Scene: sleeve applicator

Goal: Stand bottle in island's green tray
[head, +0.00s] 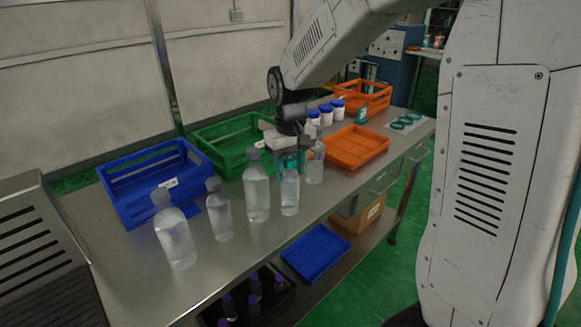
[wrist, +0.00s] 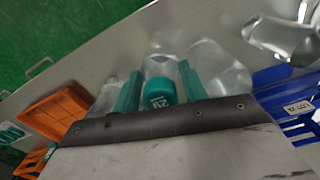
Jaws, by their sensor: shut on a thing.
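My gripper (head: 290,163) is over the steel bench with its teal fingers shut on a clear bottle (head: 290,194). The bottle looks upright, in the front row of bottles. In the wrist view, its teal cap (wrist: 160,93) sits between the two fingers (wrist: 160,88), and its clear body shows beyond. I cannot tell whether its base touches the bench. A green slatted crate (head: 205,137) stands behind the gripper, partly hidden by the arm. I see no flat green tray in either view.
Other clear bottles (head: 256,192) stand close on both sides. Green floor lies right.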

